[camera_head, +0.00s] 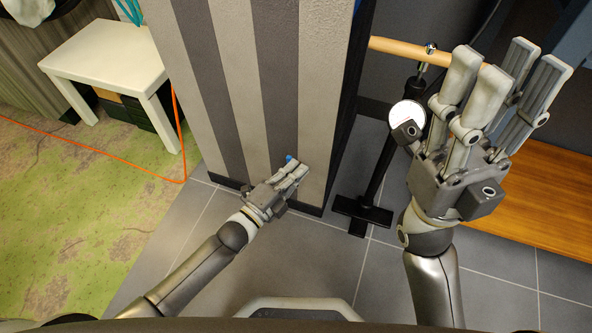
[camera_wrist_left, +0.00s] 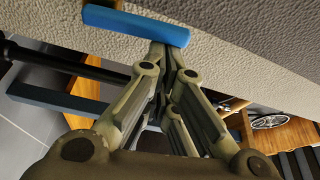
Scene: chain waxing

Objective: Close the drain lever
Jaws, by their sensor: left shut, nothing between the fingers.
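A blue bar, likely the drain lever (camera_wrist_left: 137,25), lies against the grey textured panel in the left wrist view. In the head view only a small blue bit of the lever (camera_head: 289,158) shows beyond my left gripper (camera_head: 298,168), low on the striped panel. The fingers of my left gripper (camera_wrist_left: 165,55) are shut and empty, with their tips at the lower edge of the blue bar. I cannot tell whether they touch it. My right gripper (camera_head: 503,72) is open and empty, raised at the right.
The striped panel (camera_head: 270,70) stands directly in front of my left gripper. A black stand (camera_head: 362,210) with a wooden rod (camera_head: 395,48) is to its right. A wooden surface (camera_head: 535,195) lies behind my right gripper. A white table (camera_head: 105,55) stands far left.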

